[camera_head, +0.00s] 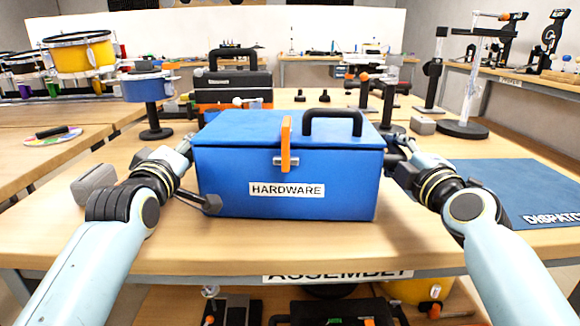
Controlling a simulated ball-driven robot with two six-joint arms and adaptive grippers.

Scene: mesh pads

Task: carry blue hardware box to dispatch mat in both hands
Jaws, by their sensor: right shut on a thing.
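The blue hardware box (285,175) is at the front middle of the table, upright with its lid closed. It has a black handle (333,115) on top, an orange latch (286,145) and a HARDWARE label. My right gripper (398,152) is shut on the box's right side, its fingers partly hidden. My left gripper (186,150) is at the box's left side; its fingers are partly hidden, and I cannot tell whether it grips. The dark blue dispatch mat (525,185) lies on the table at the right, apart from the box.
A grey block (92,185) lies beside my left wrist. A dark-tipped rod (208,203) shows by the box's front left corner. Behind stand a black toolbox (232,82), a blue drum on a stand (148,88) and a round-based stand (463,128).

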